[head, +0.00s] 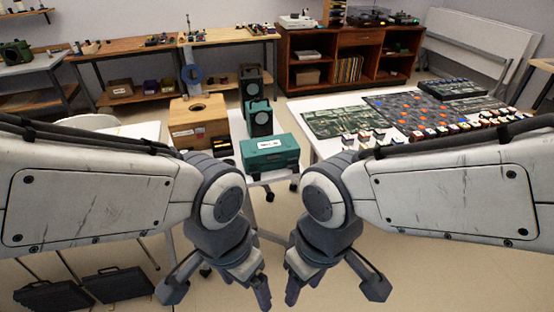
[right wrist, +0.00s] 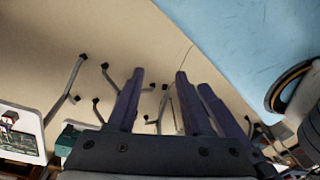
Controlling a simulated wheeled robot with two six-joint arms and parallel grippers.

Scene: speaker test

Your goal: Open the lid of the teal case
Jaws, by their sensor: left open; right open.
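The teal case (head: 270,157) has a white label on its upper face and appears closed. It sits at the front of a light tabletop in the middle of the head view, beyond both grippers. My left gripper (head: 253,284) is open and empty, low in the picture and nearer to me than the case. My right gripper (head: 301,279) is open and empty beside it on the right, also apart from the case. In the right wrist view, its dark fingers (right wrist: 165,90) hang over bare floor with nothing between them. A small teal patch at the lower left there is too unclear to identify.
A wooden box with a round hole (head: 198,118) stands left of the case, with a green speaker (head: 259,119) behind it. Black cases (head: 55,297) lie on the floor lower left.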

